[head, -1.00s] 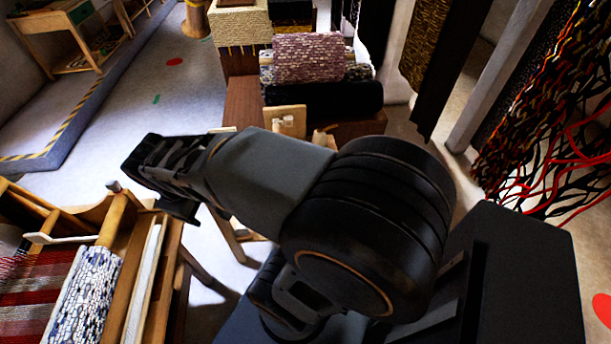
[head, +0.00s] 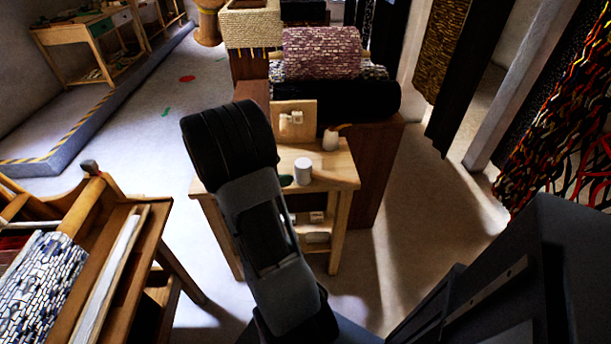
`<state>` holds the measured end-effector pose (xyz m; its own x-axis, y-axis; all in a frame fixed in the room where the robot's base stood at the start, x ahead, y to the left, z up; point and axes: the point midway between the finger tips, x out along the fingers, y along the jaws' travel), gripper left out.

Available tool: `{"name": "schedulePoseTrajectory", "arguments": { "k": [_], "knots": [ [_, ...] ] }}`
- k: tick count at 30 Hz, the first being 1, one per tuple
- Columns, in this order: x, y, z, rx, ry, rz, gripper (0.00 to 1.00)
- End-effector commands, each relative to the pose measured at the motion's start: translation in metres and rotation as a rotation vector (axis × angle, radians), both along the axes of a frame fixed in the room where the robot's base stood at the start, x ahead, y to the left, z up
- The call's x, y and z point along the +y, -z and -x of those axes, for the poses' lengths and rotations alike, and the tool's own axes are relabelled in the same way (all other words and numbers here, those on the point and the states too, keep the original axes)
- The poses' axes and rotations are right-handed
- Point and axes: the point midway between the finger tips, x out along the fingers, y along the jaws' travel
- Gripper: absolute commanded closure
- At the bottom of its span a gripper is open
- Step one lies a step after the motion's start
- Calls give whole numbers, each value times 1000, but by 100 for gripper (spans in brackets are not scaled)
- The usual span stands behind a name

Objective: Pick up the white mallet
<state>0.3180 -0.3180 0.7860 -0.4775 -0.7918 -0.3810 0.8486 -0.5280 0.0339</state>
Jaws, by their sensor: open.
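The nearer white piece (head: 303,170) is close to the table's front edge. The farther white piece (head: 330,141) has a brownish part at its top, by the back. Either could be the white mallet; I cannot tell which from this size. My arm's dark rounded joint and grey link cover the left part of the table. My gripper's fingers do not show.
A dark green item (head: 286,181) lies beside the nearer white piece. A wooden loom (head: 155,237) with patterned cloth stands at the left. A black roll (head: 340,99) and a pink woven roll (head: 322,53) are behind the table. The floor to its right is clear.

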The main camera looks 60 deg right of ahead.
Motion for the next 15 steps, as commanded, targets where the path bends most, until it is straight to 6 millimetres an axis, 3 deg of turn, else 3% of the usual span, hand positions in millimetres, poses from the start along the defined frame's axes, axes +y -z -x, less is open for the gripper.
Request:
{"name": "schedulePoseTrajectory", "arguments": {
  "k": [15],
  "knots": [
    [-39, 22, 21, -1, 3, -1, 12]
  ]
}}
